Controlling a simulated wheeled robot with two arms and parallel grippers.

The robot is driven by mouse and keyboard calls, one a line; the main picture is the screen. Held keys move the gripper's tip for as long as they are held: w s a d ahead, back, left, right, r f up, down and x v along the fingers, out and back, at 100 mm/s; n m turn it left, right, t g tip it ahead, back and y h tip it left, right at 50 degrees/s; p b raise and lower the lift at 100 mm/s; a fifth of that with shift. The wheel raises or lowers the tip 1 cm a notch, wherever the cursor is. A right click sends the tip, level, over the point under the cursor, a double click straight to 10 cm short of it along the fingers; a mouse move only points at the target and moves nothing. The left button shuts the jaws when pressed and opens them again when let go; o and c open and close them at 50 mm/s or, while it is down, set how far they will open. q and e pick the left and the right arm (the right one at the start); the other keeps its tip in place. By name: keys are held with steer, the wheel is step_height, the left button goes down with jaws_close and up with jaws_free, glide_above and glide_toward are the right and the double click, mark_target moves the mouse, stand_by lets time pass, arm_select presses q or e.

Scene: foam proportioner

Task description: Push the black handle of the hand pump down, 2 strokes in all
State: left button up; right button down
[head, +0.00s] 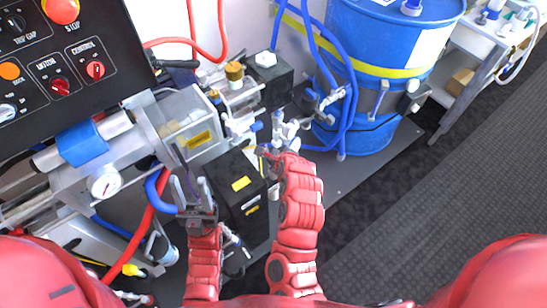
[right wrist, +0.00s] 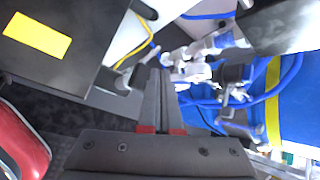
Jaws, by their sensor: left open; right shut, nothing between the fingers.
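I cannot pick out the black handle of the hand pump with certainty. Silver and white pump fittings (head: 284,130) stand just beyond my right gripper (head: 266,154) in the head view. My right gripper is shut and empty. Its closed fingers (right wrist: 158,78) point at white and silver fittings (right wrist: 192,68) in the right wrist view, where a black cylindrical part (right wrist: 236,73) shows to their right. Whether the fingertips touch anything is unclear. My left gripper (head: 190,188) is open and empty, in front of the grey machine body and left of the black box (head: 228,174).
A blue drum (head: 375,95) with a yellow band and blue hoses stands behind on the right. A control panel (head: 60,80) is at upper left. The dark floor at right is clear.

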steer(key=shift+f, duration=0.1)
stand_by(0.7)
steer(key=shift+f, duration=0.3)
steer(key=shift+f+b, duration=1)
steer(key=shift+f, duration=0.7)
stand_by(1.6)
steer(key=shift+r, duration=0.15)
steer(key=shift+r+p, duration=1.8)
steer(key=shift+r, duration=0.15)
steer(key=shift+r, duration=0.1)
step_height(320, 180, up, 5)
steer(key=p, duration=0.4)
